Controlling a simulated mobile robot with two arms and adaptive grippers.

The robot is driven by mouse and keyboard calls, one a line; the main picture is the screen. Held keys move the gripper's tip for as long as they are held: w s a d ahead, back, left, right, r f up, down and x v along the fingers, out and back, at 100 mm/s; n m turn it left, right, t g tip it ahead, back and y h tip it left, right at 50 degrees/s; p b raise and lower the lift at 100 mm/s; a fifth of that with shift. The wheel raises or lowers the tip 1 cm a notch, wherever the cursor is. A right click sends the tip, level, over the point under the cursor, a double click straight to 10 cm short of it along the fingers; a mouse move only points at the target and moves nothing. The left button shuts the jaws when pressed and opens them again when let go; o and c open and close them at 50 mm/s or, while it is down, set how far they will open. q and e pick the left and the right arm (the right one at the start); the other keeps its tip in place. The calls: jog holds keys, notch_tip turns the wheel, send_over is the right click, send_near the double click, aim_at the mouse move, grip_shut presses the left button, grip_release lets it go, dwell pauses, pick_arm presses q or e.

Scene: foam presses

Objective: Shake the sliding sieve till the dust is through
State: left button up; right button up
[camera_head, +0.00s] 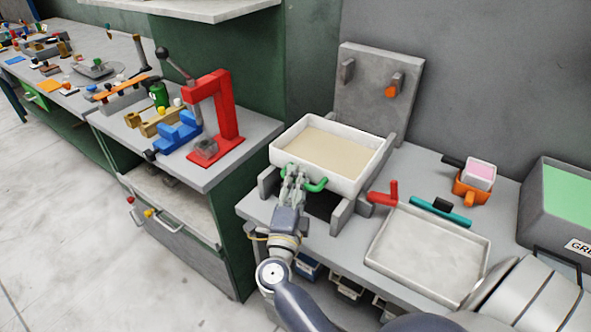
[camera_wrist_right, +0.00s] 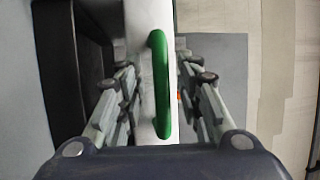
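The sliding sieve (camera_head: 358,185) is a white box with a beige layer of dust (camera_head: 325,149) in it. It sits between grey side rails on the bench. A green handle (camera_head: 316,186) is on its front wall. My right gripper (camera_head: 293,172) is at this handle. In the right wrist view the handle (camera_wrist_right: 160,85) stands between the two spread fingers, with a gap on each side. The gripper is open and holds nothing. What lies under the sieve is mostly hidden. My left gripper is not in view.
A shallow pale tray (camera_head: 428,254) lies right of the sieve. A red handle (camera_head: 383,194), a teal bar (camera_head: 440,211) and an orange holder with a pink block (camera_head: 480,175) are nearby. A grey upright panel (camera_head: 377,105) stands behind. A red press (camera_head: 222,110) is on the left bench.

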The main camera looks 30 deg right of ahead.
aim_at(316, 162)
jog(key=shift+w+d, duration=0.1)
jog(key=shift+r, duration=0.15)
jog(key=c, duration=0.4)
grip_shut()
jog(key=shift+d, duration=0.25)
jog(key=w+d, duration=0.1)
jog(key=d, duration=0.1)
jog(key=w+d+p, duration=0.1)
jog(key=d, duration=0.1)
jog(key=w+d, duration=0.1)
jog(key=d, duration=0.2)
jog(key=shift+d, duration=0.1)
jog(key=shift+r, duration=0.1)
jog(key=shift+o, duration=1.8)
grip_release()
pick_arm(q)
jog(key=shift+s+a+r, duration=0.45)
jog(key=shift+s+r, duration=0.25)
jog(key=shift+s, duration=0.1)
pick_arm(e)
jog(key=shift+o, duration=0.2)
jog(key=shift+w+d, duration=0.1)
